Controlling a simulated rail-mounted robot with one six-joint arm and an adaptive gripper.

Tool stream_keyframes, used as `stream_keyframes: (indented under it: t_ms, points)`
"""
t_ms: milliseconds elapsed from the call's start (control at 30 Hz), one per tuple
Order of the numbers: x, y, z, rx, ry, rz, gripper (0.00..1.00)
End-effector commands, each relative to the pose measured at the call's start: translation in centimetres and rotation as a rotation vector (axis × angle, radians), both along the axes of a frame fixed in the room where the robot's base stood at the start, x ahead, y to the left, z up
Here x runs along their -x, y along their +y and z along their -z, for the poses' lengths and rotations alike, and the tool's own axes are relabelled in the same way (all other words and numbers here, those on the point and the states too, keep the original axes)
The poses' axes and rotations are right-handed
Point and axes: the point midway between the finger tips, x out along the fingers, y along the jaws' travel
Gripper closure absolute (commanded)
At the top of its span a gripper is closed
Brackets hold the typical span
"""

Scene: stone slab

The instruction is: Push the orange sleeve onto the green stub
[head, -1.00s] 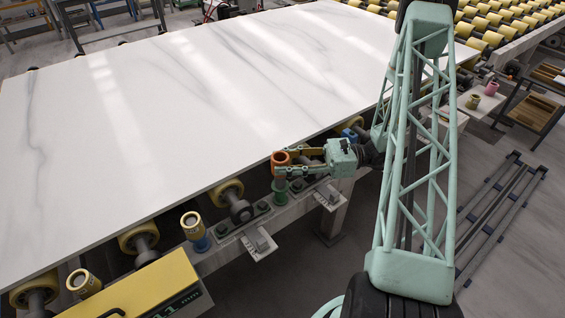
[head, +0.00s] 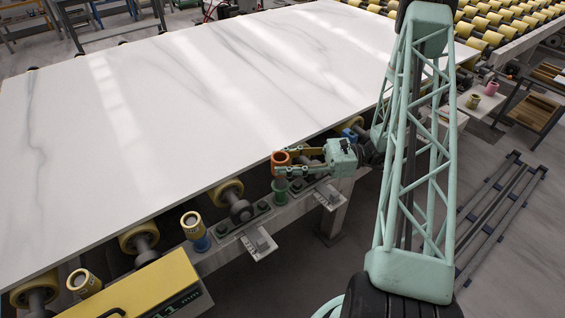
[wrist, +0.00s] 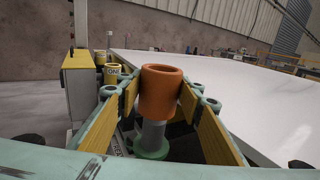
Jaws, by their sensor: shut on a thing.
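The orange sleeve (head: 281,159) is a short, open-topped tube at the near edge of the slab. It also shows upright in the wrist view (wrist: 160,92). My gripper (head: 284,162) is shut on it, with a yellow-padded finger on each side in the wrist view (wrist: 158,98). The green stub (head: 281,190) stands on the rail directly below the sleeve. In the wrist view a grey post (wrist: 152,136) shows between the sleeve and the green base (wrist: 152,149). Whether the sleeve's lower end is around the post or just above it, I cannot tell.
The white stone slab (head: 180,110) lies close behind the sleeve. Yellow rollers (head: 229,194), a yellow-topped blue stub (head: 195,230) and a yellow box (head: 150,290) stand to the left along the rail. A blue part (head: 352,130) sits beyond my gripper. Open floor lies in front.

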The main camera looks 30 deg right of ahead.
Motion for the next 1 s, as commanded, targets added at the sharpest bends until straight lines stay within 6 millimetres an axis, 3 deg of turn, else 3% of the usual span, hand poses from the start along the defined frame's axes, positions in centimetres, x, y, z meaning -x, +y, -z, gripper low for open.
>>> stream_keyframes:
  t_ms: [1000]
  points:
    - [-0.01, -0.01, 0.81, 0.0, 0.0, 0.0, 0.78]
